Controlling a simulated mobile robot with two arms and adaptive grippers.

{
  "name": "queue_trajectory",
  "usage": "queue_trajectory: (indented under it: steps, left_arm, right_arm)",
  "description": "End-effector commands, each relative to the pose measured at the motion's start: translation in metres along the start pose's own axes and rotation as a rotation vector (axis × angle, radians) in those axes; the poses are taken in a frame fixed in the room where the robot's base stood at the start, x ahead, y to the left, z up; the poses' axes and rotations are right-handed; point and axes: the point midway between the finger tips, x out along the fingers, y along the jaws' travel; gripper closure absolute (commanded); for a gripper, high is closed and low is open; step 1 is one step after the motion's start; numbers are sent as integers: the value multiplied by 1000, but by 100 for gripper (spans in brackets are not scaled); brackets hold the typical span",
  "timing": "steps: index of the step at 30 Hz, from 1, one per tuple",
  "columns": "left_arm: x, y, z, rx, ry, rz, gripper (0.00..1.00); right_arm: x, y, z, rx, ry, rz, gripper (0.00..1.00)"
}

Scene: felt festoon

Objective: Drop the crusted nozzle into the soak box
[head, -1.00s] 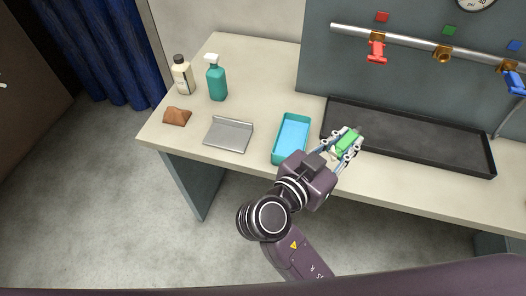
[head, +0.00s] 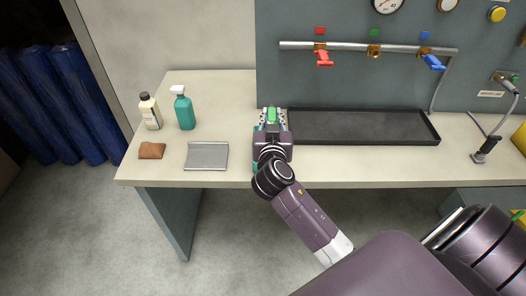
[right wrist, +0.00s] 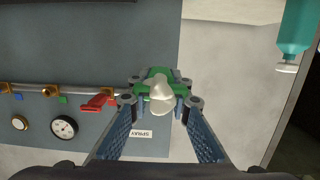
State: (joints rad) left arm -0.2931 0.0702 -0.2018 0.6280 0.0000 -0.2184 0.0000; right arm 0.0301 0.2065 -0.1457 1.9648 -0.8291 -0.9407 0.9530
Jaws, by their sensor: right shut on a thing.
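My right gripper (head: 272,114) is shut on the crusted nozzle (head: 272,115), a green piece. In the right wrist view the green nozzle (right wrist: 152,76) carries a whitish lump of crust and sits between the fingertips (right wrist: 160,102). The teal soak box (head: 255,166) is mostly hidden under my right gripper and wrist; only slivers of its edge show. The gripper is above the counter with the nozzle near the box's far end; the exact height and whether the nozzle is over the opening cannot be told. My left gripper is not in view.
A black tray (head: 365,127) lies right of the gripper, below a pipe with a red valve (head: 323,59) and a blue one (head: 433,62).

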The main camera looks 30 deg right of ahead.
Motion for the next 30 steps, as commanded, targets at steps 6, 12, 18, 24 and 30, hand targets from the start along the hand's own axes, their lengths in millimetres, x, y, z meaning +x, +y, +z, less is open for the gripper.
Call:
queue_trajectory:
  steps: [6, 12, 18, 24, 30]
  left_arm:
    - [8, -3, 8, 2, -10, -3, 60]
    - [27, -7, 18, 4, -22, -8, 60]
    - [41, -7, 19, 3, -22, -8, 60]
    - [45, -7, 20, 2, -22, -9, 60]
    - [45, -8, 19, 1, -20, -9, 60]
  right_arm:
    - [11, 6, 3, -4, -1, -13, 100]
    - [15, 6, 28, -6, 0, -13, 100]
    - [17, 6, 47, -4, -1, -13, 100]
    - [18, 6, 55, -4, -2, -12, 100]
    - [18, 6, 54, -3, -2, -12, 100]
